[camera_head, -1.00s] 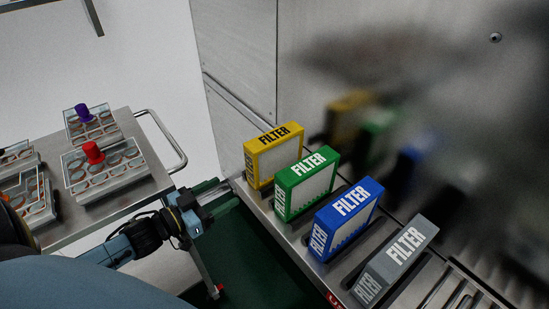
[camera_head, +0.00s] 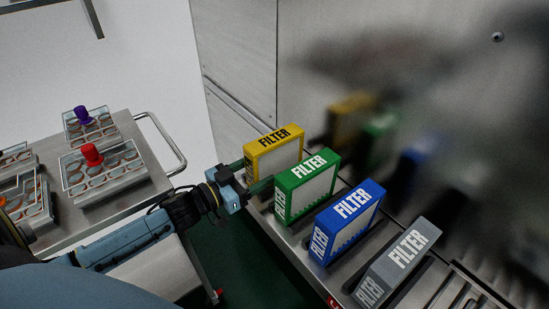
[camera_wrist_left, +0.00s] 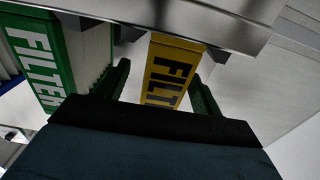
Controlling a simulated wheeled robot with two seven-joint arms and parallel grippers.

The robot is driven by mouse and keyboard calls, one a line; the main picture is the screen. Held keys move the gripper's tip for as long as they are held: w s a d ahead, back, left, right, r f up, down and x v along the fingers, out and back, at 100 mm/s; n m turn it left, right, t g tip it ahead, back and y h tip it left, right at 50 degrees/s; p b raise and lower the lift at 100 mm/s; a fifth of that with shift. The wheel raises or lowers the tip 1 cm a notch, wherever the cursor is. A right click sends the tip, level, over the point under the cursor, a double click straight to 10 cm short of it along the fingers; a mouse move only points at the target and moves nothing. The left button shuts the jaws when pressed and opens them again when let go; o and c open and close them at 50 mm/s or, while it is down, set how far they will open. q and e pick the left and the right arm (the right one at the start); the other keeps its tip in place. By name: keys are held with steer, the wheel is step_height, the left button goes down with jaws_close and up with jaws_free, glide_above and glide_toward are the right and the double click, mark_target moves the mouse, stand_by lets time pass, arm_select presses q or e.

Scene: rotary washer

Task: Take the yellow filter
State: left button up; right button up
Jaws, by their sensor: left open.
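The yellow filter (camera_head: 276,152) stands upright in the first slot of the metal rack, at the far left end of the row. My left gripper (camera_head: 252,174) is open at the yellow filter's near left end. In the left wrist view the yellow filter (camera_wrist_left: 168,72) lies between the two green fingers (camera_wrist_left: 160,85), with a finger on each side. I cannot tell whether the fingers touch it. My right gripper is not in view.
A green filter (camera_head: 308,186) stands close beside the yellow one. A blue filter (camera_head: 347,220) and a grey filter (camera_head: 398,262) follow along the rack. A cart (camera_head: 150,190) with trays stands at the left. A steel wall rises behind the rack.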

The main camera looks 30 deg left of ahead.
mark_target(268, 164)
arm_select(q)
steer(key=shift+x, duration=2.1)
steer(key=shift+a+f, duration=0.1)
steer(key=shift+a, duration=0.05)
steer(key=c, duration=1.2)
